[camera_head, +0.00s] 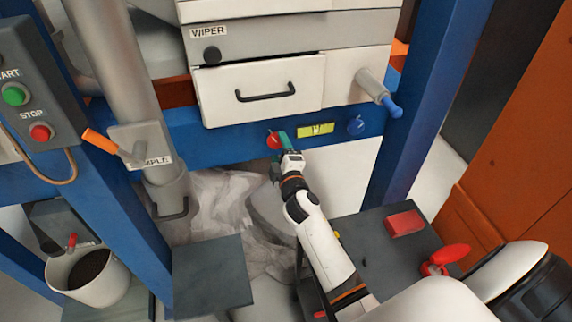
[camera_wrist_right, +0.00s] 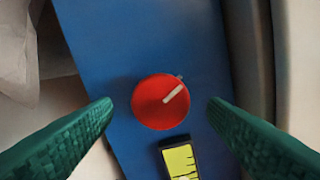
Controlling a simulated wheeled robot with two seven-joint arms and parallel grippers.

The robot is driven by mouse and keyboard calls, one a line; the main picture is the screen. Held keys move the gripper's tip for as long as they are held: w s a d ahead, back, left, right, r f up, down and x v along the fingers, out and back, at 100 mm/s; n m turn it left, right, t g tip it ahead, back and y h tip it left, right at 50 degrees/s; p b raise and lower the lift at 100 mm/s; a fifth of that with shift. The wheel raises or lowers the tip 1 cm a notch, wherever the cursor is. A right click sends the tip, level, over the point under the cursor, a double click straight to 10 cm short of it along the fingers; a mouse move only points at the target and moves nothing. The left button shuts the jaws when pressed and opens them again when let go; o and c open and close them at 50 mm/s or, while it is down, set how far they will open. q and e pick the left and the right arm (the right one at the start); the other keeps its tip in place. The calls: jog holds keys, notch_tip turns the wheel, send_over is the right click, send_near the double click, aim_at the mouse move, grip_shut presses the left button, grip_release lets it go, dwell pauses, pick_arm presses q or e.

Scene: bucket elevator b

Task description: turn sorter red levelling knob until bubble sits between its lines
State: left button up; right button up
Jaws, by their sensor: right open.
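The red levelling knob (camera_head: 274,141) sits on the sorter's blue beam, left of a yellow-green bubble level (camera_head: 316,130). In the right wrist view the round red knob (camera_wrist_right: 160,101) has a pale pointer line slanting up to the right. The level (camera_wrist_right: 181,160) shows there only in part, cut by the lower edge, with dark marks; I cannot make out the bubble in either view. My right gripper (camera_head: 279,137) is at the knob. Its green fingers (camera_wrist_right: 161,108) are open, one on each side of the knob and apart from it. My left gripper is not in view.
A drawer (camera_head: 260,90) with a black handle is above, and a blue-tipped pipe (camera_head: 378,88) juts out at right. Blue posts (camera_head: 425,85) flank the space. A dark table (camera_head: 385,250) carries a red block (camera_head: 404,223).

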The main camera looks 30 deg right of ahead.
jog(key=v, duration=1)
jog(key=shift+s, duration=0.1)
